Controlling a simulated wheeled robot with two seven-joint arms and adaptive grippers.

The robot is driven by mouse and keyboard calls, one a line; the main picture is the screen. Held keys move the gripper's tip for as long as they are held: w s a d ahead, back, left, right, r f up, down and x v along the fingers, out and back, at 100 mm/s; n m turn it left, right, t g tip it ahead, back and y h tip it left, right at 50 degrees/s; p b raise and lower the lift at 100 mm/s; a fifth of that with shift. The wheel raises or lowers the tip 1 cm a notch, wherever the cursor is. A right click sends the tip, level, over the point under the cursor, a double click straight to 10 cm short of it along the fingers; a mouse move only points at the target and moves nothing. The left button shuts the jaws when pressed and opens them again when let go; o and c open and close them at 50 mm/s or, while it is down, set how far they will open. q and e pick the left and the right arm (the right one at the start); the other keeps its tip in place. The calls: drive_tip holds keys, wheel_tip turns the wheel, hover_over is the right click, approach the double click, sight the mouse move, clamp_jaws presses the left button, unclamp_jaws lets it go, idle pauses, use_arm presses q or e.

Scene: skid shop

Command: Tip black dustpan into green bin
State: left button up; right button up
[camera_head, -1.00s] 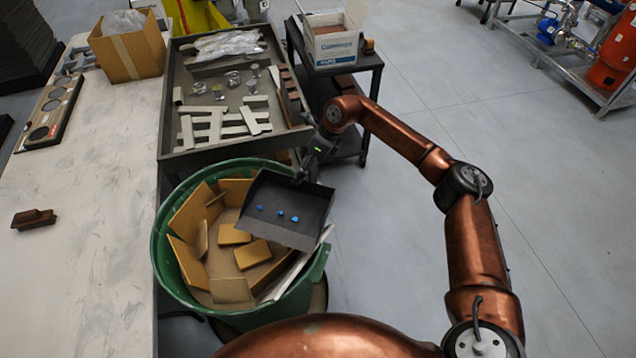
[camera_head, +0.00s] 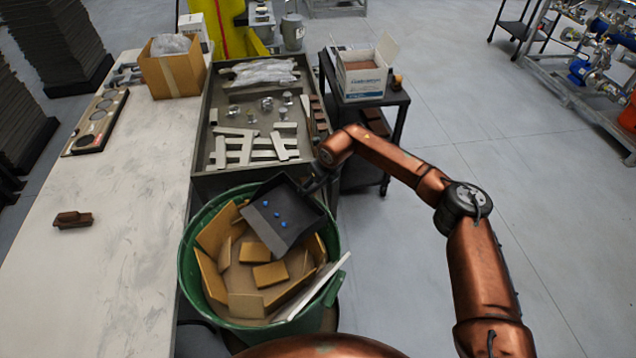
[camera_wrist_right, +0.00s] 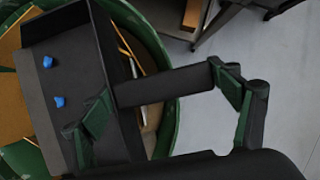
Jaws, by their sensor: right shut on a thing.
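The black dustpan (camera_head: 262,222) is over the far right part of the green bin (camera_head: 188,270), turned and seemingly tilted, with its pan facing the bin's middle. My left gripper is not in view.
The bin holds several tan boards (camera_head: 269,274) and a white strip (camera_head: 322,287) leaning over its rim. A grey tray table (camera_head: 206,182) stands behind it, a pale workbench (camera_head: 120,230) to its left and a dark cart (camera_head: 385,180) at the back right. Floor is clear at right.

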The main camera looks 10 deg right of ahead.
drive_tip(key=r, duration=0.1)
drive_tip(key=r+p, duration=0.1)
drive_tip(key=a+h+p, duration=0.1)
drive_tip(key=shift+s+r+t, duration=0.3)
drive_tip(key=shift+r+t, duration=0.1)
drive_tip(key=shift+s+a+r+h+p, duration=0.15)
drive_tip(key=shift+a+r+h+p, duration=0.15)
drive_tip(key=shift+r+h+p, duration=0.25)
drive_tip(key=shift+s+a+r+n+t+h, duration=0.1)
drive_tip(key=shift+a+r+n+t+h, duration=0.2)
drive_tip(key=shift+t, duration=0.1)
drive_tip(key=shift+s+a+r+p, duration=0.3)
drive_tip(key=shift+a+r+p, duration=0.05)
drive_tip(key=shift+a+r, duration=0.1)
drive_tip(key=shift+s+a+r+t+h, duration=0.45)
drive_tip(key=shift+a+r+t+h, duration=0.05)
drive_tip(key=shift+a+r+h, duration=0.3)
drive_tip(key=s+a+r+n+t+h+b, duration=0.2)
drive_tip(key=s+a+r+t+h+b, duration=0.2)
drive_tip(key=a, duration=0.7)
wheel_tip(320, 180, up, 3)
drive_tip(key=s+h+b, duration=0.1)
drive_tip(key=s, duration=0.1)
drive_tip(key=shift+s+a+f, duration=0.2)
drive_tip(key=shift+s+a, duration=0.15)
drive_tip(key=shift+s, duration=0.05)
drive_tip(key=shift+r+h, duration=0.1)
drive_tip(key=shift+h, duration=0.15)
